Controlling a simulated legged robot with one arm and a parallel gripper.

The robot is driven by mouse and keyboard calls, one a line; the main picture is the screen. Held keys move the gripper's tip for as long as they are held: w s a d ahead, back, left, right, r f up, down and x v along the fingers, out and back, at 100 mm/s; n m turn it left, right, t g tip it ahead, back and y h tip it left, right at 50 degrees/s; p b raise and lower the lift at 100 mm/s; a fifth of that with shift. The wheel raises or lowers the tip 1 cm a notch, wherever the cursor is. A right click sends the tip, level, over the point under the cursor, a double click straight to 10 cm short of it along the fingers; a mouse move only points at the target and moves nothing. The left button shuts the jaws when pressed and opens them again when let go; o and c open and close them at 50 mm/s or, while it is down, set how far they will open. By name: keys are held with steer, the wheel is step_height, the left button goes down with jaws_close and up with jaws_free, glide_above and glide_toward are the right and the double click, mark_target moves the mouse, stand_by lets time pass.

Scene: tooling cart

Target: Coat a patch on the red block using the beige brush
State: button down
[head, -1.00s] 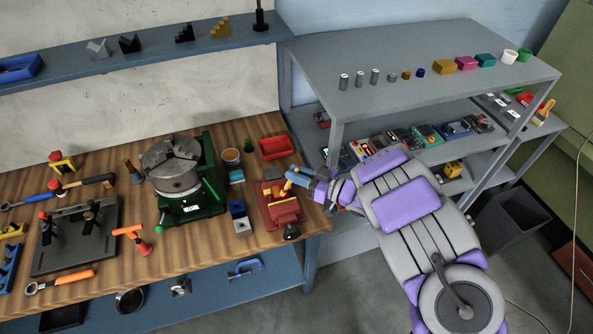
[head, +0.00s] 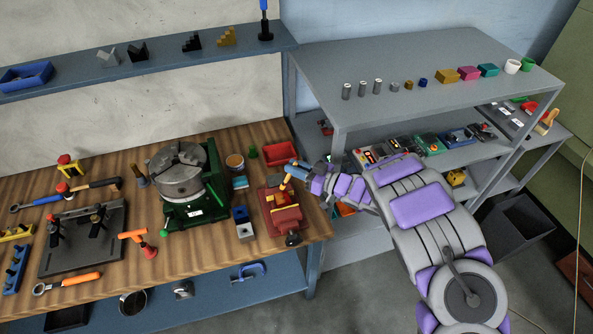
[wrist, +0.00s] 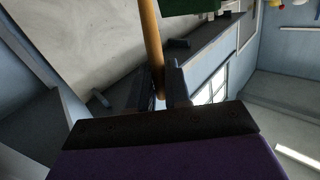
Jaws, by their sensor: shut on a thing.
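The red block (head: 281,217) sits at the right end of the wooden bench in the head view. It looks like a red vise-like body, and yellow shows at its top. My gripper (head: 297,167) is above its back edge and is shut on the beige brush (head: 286,183). The brush slants down and left towards the block's top; whether its tip touches cannot be told. In the wrist view the brush handle (wrist: 151,45) runs up from between my gripper's fingers (wrist: 164,88). The bristles and any coated patch cannot be made out.
A green-based chuck (head: 182,180) stands left of the block, with blue and grey small blocks (head: 242,222) between. A red tray (head: 278,153) lies behind. A dark knob-like piece (head: 293,239) is in front. The grey shelf (head: 430,75) stands to the right.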

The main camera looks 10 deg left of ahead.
steer(key=shift+w+r, duration=0.1)
steer(key=shift+a+r+p, duration=0.15)
steer(key=shift+r+p, duration=0.4)
steer(key=shift+r, duration=0.25)
step_height(320, 180, up, 4)
steer(key=p, duration=0.2)
steer(key=shift+p, duration=0.3)
steer(key=shift+r, duration=0.2)
steer(key=shift+r+p, duration=1.1)
steer(key=shift+r, duration=0.4)
